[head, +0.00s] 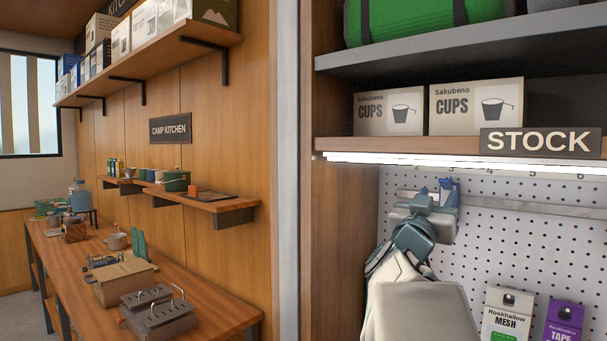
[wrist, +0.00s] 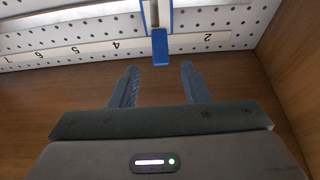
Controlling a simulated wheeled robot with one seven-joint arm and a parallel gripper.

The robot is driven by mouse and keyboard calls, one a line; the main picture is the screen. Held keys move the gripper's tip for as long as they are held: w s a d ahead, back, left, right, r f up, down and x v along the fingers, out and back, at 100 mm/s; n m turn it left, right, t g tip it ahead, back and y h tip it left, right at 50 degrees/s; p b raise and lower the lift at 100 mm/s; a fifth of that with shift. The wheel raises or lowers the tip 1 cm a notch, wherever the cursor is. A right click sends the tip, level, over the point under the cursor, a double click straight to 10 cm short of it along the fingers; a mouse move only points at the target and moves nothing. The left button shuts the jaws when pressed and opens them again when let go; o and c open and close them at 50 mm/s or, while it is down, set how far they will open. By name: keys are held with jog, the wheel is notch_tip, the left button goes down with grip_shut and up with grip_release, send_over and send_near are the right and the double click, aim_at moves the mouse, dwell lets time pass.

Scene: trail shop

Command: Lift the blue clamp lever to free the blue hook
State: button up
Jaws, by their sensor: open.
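The blue clamp lever (wrist: 160,47) hangs from a blue-sided clamp with a pale middle (wrist: 156,14) on the pegboard, at the top middle of the wrist view. My gripper (wrist: 160,68) is open and empty. Its two fingers point at the lever, one to each side, with the lever's end between or just beyond the tips; exact depth is unclear. In the head view, my gripper (head: 430,198) is at the pegboard's upper left and covers part of the blue clamp (head: 448,186). I cannot make out the blue hook separately.
The white pegboard (head: 520,232) has a number strip (wrist: 103,46). A wooden side panel (head: 345,240) stands close on the left. A lit shelf (head: 450,148) with CUPS boxes (head: 475,108) is just above. MESH (head: 507,315) and TAPE (head: 563,318) packs hang below right.

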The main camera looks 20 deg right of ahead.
aim_at(445, 184)
jog(key=p+x, duration=0.2)
jog(key=x, duration=0.6)
jog(key=shift+d, duration=0.1)
grip_shut()
jog(key=shift+r+p, duration=0.15)
jog(key=shift+p, duration=0.35)
